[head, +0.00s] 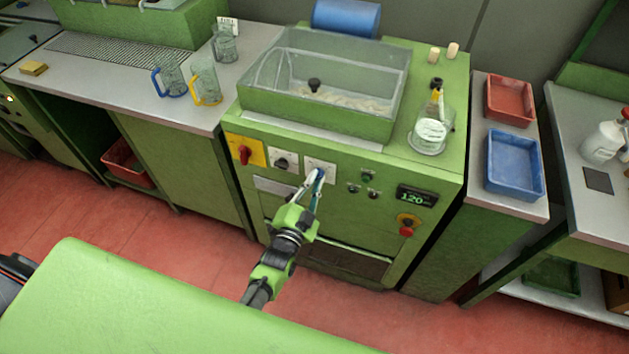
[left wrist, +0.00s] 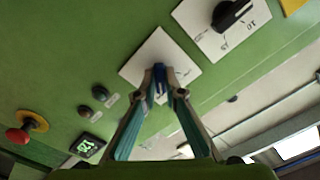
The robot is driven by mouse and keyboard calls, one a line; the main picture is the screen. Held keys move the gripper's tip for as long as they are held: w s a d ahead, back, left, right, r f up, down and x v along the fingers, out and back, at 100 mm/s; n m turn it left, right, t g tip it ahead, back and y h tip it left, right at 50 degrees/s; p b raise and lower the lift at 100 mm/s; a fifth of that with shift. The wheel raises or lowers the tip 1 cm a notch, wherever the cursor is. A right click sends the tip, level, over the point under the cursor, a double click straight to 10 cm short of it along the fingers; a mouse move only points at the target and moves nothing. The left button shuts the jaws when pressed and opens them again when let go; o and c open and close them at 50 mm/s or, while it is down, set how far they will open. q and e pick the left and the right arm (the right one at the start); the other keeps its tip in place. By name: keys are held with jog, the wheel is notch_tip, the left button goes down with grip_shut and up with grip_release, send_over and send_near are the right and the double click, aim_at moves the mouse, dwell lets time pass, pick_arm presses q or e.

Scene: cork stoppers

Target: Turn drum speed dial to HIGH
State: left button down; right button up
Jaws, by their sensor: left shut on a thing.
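The green drum machine (head: 431,159) carries a row of controls on its front panel. A dial sits on a white plate (head: 325,164), the right one of two such plates. My left gripper (head: 317,176) reaches its fingers to this plate. In the left wrist view my left gripper (left wrist: 160,90) is shut on the dial's dark blue knob (left wrist: 160,73), which shows between the fingertips on its white plate (left wrist: 142,66). The fingers hide much of the knob, and the plate's marks are too small to read. My right gripper is not in view.
Left of the held dial are a black dial (head: 282,163) and a red switch on yellow (head: 245,153). To the right are small buttons (head: 366,177), a display (head: 416,196) showing about 120 and a red stop button (head: 406,231). A flask (head: 430,135) stands on top.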

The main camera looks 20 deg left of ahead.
pick_arm(q)
jog(key=shift+w+r+m, duration=0.25)
jog(key=shift+r+m, duration=0.25)
jog(key=c, duration=2.1)
grip_release()
jog(key=shift+c, duration=0.2)
jog(key=s, duration=1.2)
jog(key=shift+f, duration=0.35)
jog(key=shift+a, duration=0.1)
